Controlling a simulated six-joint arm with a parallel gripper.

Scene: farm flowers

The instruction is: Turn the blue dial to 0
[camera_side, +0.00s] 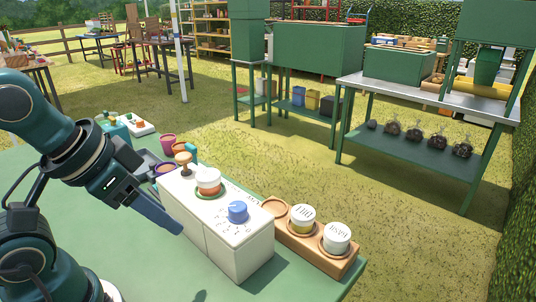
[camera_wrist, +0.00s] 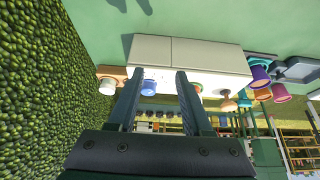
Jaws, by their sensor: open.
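The blue dial (camera_side: 237,211) sits on top of a white box (camera_side: 238,258), near its right end, with small dark marks printed around it. The marks are too small to read. The dial also shows in the wrist view (camera_wrist: 149,88), between my fingers in the picture. My gripper (camera_side: 180,228) is in front of the box in the side view. In the wrist view my gripper (camera_wrist: 156,74) has its two fingers spread apart with nothing between them. It is apart from the dial. A white-topped jar (camera_side: 208,181) sits on a green and orange ring on the box, left of the dial.
A wooden stamp-like knob (camera_side: 183,162) and coloured pots (camera_side: 167,142) are at the box's left. The green table (camera_side: 150,270) is clear in front.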

